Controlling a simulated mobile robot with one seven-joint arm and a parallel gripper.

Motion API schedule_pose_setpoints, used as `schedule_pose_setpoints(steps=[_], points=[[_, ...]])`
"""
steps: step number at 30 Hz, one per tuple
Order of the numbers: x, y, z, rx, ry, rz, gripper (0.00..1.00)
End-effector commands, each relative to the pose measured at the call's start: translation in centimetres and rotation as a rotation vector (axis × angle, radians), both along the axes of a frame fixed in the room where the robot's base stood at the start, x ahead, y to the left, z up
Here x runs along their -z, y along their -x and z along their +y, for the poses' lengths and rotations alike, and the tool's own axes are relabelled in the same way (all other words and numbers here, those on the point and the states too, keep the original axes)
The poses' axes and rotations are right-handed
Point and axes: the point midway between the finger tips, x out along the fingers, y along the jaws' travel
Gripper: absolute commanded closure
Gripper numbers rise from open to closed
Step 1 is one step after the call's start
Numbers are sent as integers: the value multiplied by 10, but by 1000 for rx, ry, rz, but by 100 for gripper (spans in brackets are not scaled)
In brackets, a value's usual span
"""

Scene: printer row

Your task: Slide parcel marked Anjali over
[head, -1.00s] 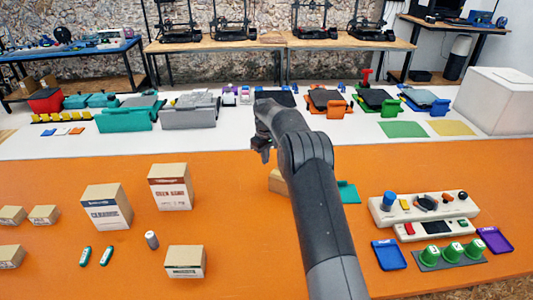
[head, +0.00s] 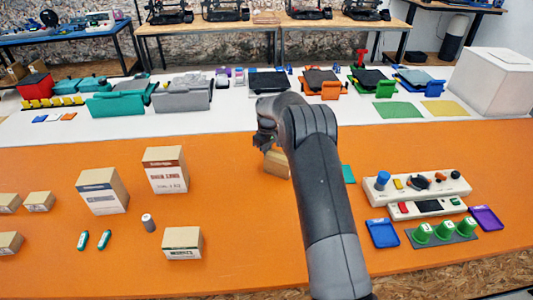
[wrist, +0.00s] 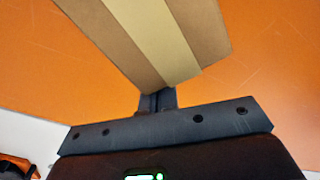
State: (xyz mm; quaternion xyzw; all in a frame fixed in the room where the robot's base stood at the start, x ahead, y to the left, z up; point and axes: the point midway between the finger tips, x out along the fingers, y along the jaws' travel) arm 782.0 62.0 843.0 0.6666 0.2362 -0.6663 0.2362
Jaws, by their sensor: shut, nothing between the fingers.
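A plain cardboard parcel (head: 276,166) lies on the orange table, partly behind my arm in the head view. In the wrist view the parcel (wrist: 150,35) fills the top middle, with a paler tape band along its top. No name shows on it in either view. My gripper (head: 265,145) is just beside and above the parcel in the head view. In the wrist view my gripper (wrist: 157,101) is shut and empty, with its fingertips close against the parcel's near edge; I cannot tell if they touch.
Several labelled boxes stand at the left, including a blue-banded box (head: 101,192), a red-banded box (head: 166,170) and a small box (head: 183,243). A grey cylinder (head: 148,223) is near them. A control panel (head: 418,186) and green cups (head: 445,231) are at the right. Front-middle table is clear.

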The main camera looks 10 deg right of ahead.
Motion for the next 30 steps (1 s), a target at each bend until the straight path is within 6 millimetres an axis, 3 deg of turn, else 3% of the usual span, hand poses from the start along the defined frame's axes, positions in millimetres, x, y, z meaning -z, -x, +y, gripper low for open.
schedule_pose_setpoints(steps=[5,18,30], points=[[0,2,-2,0,1,1,100],[0,42,-34,1,0,2,100],[0,44,-35,0,1,1,100]])
